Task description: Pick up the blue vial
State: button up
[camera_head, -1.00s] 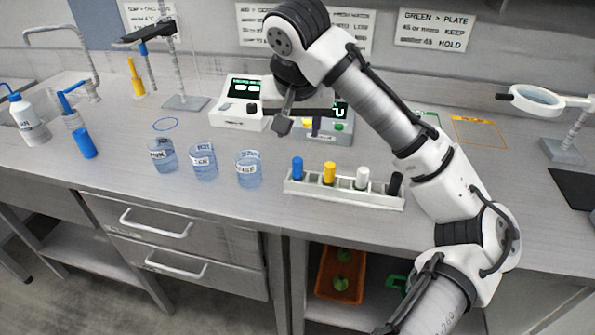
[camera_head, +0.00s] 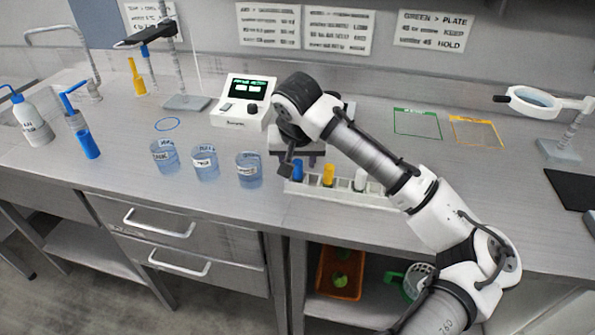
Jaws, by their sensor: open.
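The blue vial (camera_head: 297,172) stands upright at the left end of a white rack (camera_head: 295,188) on the bench. Only its blue cap and upper part show. My gripper (camera_head: 293,166) is at the height of this cap, pointing down. One dark finger shows just left of the cap; the other is hard to make out. The jaws are open, and I cannot tell whether a finger touches the vial. A yellow-capped vial (camera_head: 328,175) and a white-capped vial (camera_head: 360,180) stand to its right in the rack.
Several labelled beakers, one of them here (camera_head: 248,170), stand left of the rack. A white instrument with a screen (camera_head: 243,103) is behind. A blue cylinder (camera_head: 90,146) stands far left beside a bottle. Green (camera_head: 417,124) and yellow (camera_head: 476,132) outlined areas at the back right are empty.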

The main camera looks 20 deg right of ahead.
grip_shut()
dwell(0.4)
